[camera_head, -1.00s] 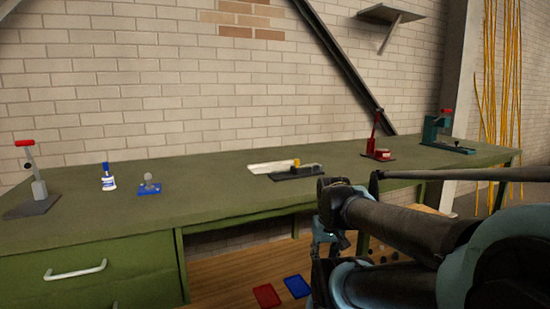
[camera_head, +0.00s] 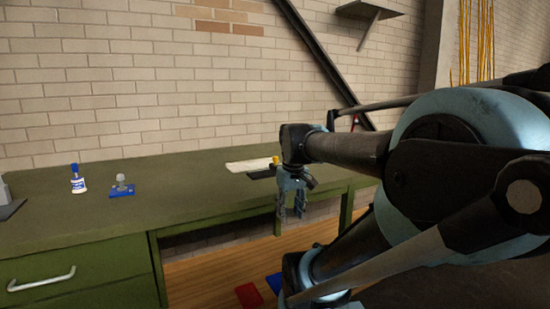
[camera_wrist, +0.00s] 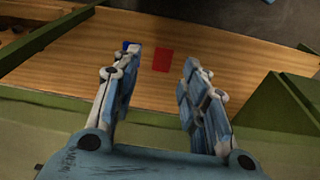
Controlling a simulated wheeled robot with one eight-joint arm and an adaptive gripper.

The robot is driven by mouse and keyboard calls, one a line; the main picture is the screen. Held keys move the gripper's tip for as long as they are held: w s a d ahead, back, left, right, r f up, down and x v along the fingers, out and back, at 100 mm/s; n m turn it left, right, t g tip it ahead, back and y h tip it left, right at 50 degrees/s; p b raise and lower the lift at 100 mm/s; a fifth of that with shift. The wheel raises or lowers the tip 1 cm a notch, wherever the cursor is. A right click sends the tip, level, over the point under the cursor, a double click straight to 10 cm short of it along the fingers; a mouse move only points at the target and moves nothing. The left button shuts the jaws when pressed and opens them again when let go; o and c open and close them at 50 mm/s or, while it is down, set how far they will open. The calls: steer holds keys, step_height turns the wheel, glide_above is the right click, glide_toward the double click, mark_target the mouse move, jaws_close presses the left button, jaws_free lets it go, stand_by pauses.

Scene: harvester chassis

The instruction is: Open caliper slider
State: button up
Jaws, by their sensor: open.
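The caliper is most likely the dark flat-based device (camera_head: 260,173) with a yellow part (camera_head: 276,160) on the green bench, in front of a pale sheet. My arm and gripper hide its right end in the head view. My gripper (camera_head: 291,213) points down near the bench's front edge, just right of and nearer than the device. In the wrist view my gripper (camera_wrist: 158,75) is open, with nothing between its fingers. The device is not recognisable in the wrist view.
A blue-capped bottle (camera_head: 77,180) and a small blue-based item (camera_head: 122,188) stand on the bench (camera_head: 190,190) at left. A grey device (camera_head: 7,195) is cut off at the left edge. A red tray (camera_head: 249,294) and a blue tray (camera_head: 275,282) lie below the bench.

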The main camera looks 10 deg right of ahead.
steer(key=w+r+n+g, duration=0.1)
steer(key=w+r+n, duration=0.4)
steer(key=w+r, duration=1.15)
step_height(320, 180, up, 12)
steer(key=f+n, duration=0.1)
steer(key=n, duration=0.4)
glide_above(276, 157)
steer(key=shift+g, duration=0.4)
steer(key=f, duration=1.6)
steer(key=shift+w+f, duration=0.25)
steer(key=shift+f, duration=0.15)
jaws_close()
